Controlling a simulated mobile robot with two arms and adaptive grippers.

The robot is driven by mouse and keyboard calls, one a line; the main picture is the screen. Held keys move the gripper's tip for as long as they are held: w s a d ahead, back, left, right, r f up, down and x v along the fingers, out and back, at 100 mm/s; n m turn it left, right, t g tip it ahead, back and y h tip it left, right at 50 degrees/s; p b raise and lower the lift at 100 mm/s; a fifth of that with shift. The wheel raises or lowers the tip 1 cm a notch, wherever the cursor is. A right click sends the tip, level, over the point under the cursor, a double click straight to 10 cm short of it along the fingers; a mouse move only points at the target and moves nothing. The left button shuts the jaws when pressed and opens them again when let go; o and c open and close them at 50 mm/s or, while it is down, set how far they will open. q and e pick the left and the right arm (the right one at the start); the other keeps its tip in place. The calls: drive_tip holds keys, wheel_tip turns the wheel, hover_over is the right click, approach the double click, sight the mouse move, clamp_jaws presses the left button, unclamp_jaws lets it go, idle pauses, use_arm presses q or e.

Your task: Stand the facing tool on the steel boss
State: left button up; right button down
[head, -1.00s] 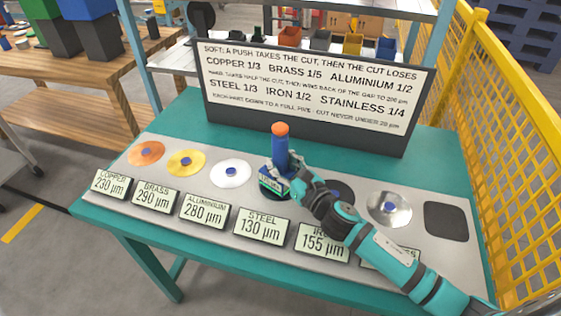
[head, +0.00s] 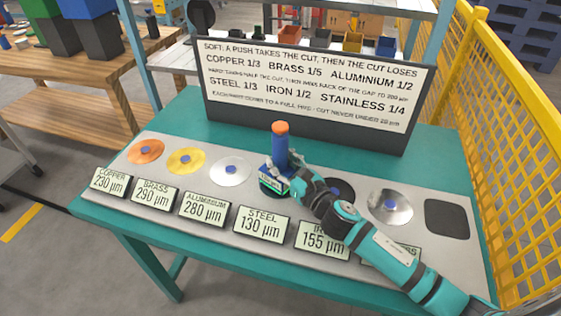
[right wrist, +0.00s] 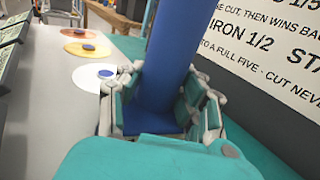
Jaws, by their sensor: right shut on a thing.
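The facing tool (head: 281,150) is a blue upright cylinder with an orange top and a blue base. It stands over the spot behind the STEEL 130 µm label (head: 262,226). My right gripper (head: 279,172) is shut on its lower part; in the right wrist view the fingers (right wrist: 160,105) close around the blue body (right wrist: 172,60). The steel boss is mostly hidden under the tool and gripper; a dark disc edge (head: 270,192) shows below the base. I cannot tell whether the tool touches it. My left gripper is not in view.
Copper (head: 146,152), brass (head: 186,161) and aluminium (head: 231,172) discs lie to the left. A dark disc (head: 340,190), a shiny disc (head: 391,206) and a dark square pad (head: 447,219) lie to the right. A sign board (head: 310,90) stands behind; yellow fencing (head: 520,130) is at right.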

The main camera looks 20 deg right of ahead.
drive_tip(key=shift+s+f, duration=0.1)
drive_tip(key=shift+f, duration=0.15)
